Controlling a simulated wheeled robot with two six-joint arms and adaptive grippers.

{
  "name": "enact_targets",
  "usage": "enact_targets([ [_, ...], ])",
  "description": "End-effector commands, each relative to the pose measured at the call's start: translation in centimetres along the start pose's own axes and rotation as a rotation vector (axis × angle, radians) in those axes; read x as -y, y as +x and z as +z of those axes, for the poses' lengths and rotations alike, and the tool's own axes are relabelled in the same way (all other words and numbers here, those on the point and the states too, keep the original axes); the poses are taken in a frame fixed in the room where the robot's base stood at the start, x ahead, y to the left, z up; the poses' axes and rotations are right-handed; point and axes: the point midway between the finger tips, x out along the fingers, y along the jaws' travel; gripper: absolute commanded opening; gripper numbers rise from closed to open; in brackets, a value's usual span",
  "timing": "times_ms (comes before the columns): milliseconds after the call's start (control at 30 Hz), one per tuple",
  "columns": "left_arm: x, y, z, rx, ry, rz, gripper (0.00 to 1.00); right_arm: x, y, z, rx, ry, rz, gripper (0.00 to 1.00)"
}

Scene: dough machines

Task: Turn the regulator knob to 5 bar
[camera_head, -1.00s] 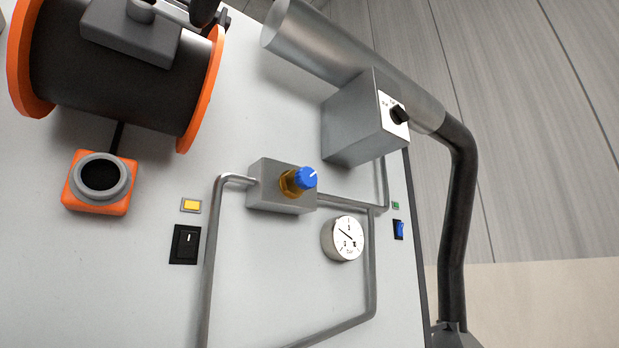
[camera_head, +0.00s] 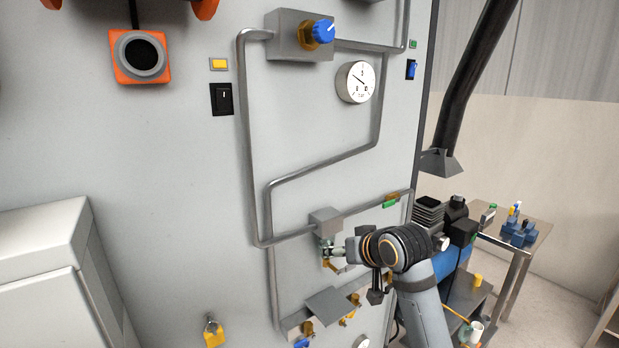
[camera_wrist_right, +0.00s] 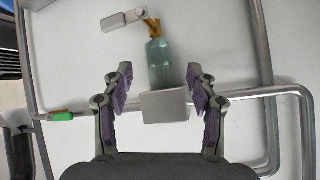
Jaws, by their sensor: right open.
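The blue regulator knob (camera_head: 323,31) sits on a brass collar on a grey block (camera_head: 290,36), high on the white panel. Its white mark points to the upper right. The round white gauge (camera_head: 355,82) is just below it; the needle points up-left, but its numbers are too small to read. My right gripper (camera_wrist_right: 158,86) is open and empty, well below the knob. In the right wrist view its fingers are spread either side of a grey block (camera_wrist_right: 165,106) with a greenish clear bowl (camera_wrist_right: 161,62), without visible grip. My left gripper is out of view.
Steel pipes (camera_head: 322,167) run across the panel between my right arm and the knob. A black switch (camera_head: 222,98) and an orange-framed button (camera_head: 140,57) are at left. A cabinet (camera_head: 45,265) juts out lower left. A table (camera_head: 540,232) stands at right.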

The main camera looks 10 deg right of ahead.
Motion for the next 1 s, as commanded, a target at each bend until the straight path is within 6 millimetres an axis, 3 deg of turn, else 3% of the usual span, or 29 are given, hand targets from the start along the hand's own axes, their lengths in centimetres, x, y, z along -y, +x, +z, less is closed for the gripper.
enact_targets([
  [33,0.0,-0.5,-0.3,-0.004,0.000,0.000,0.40,1.2,-3.2,-4.6,-0.071,-0.009,-0.024,0.58],
  [100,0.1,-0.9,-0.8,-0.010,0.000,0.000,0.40,3.1,-8.1,-9.8,-0.158,-0.021,-0.061,0.58],
  [167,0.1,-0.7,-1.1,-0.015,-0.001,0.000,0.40,4.3,-11.7,-14.0,-0.230,-0.022,-0.096,0.58],
  [200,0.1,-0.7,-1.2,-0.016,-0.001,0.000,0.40,5.1,-14.4,-16.8,-0.279,-0.019,-0.121,0.58],
  [300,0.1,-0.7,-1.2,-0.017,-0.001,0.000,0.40,7.0,-21.7,-22.6,-0.395,-0.022,-0.185,0.58],
  [400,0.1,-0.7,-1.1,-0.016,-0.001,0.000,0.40,8.5,-28.4,-26.1,-0.484,-0.027,-0.237,0.58],
  [500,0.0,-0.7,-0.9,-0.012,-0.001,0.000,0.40,9.4,-33.1,-27.9,-0.540,-0.033,-0.272,0.58],
  [600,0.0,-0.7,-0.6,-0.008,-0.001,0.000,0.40,9.8,-35.4,-28.5,-0.567,-0.038,-0.290,0.58],
  [700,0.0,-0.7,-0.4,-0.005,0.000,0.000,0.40,9.9,-36.0,-28.7,-0.573,-0.038,-0.294,0.58],
  [867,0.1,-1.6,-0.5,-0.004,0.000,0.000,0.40,10.3,-35.3,-29.4,-0.569,-0.038,-0.297,0.58],
  [1000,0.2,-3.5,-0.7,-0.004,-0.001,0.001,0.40,11.2,-33.3,-31.1,-0.567,-0.036,-0.298,0.58],
])
